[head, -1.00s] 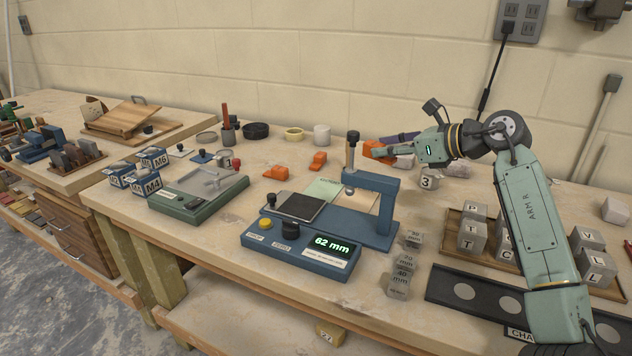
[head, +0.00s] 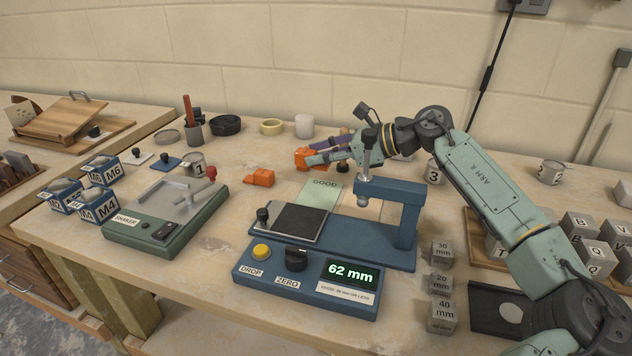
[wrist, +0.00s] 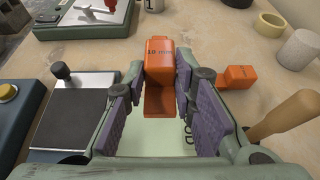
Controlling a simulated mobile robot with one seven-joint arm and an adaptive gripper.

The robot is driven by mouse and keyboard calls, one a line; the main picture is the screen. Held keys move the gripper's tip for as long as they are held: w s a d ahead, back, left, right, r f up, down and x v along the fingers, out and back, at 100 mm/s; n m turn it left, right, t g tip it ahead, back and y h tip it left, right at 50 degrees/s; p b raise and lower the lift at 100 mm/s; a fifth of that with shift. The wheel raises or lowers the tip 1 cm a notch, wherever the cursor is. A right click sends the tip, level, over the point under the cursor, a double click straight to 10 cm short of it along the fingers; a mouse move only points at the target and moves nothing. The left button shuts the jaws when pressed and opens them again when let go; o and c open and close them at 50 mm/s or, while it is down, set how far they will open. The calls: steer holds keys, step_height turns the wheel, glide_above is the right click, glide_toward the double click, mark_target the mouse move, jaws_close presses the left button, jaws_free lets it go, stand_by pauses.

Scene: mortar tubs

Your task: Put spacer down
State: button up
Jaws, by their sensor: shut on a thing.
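My gripper (head: 308,158) is shut on an orange spacer (wrist: 160,58) marked 10 mm. The spacer also shows at the fingertips in the head view (head: 302,158), near the back edge of the pale green GOOD card (head: 318,194). In the wrist view the card (wrist: 150,140) shows below and between the fingers. I cannot tell whether the spacer touches anything beneath it. Another orange spacer (head: 260,177) lies on the bench left of the card; an orange block also shows right of the fingers in the wrist view (wrist: 238,77).
The blue gauge (head: 405,215), its display (head: 352,273) reading 62 mm, stands in front of my arm, its post close to the gripper. A green shaker (head: 165,215) is at left. A tape roll (head: 271,127) and white cylinder (head: 304,126) stand behind. Bench left of the card is partly clear.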

mark_target(321, 193)
step_height(321, 193, down, 7)
steer(key=shift+r+p, duration=0.1)
steer(key=shift+p, duration=0.75)
steer(key=shift+f+b, duration=0.4)
steer(key=shift+b, duration=0.15)
steer(key=shift+f, duration=0.1)
steer(key=o, duration=1)
steer(key=shift+f, duration=0.1)
steer(key=shift+o, duration=0.2)
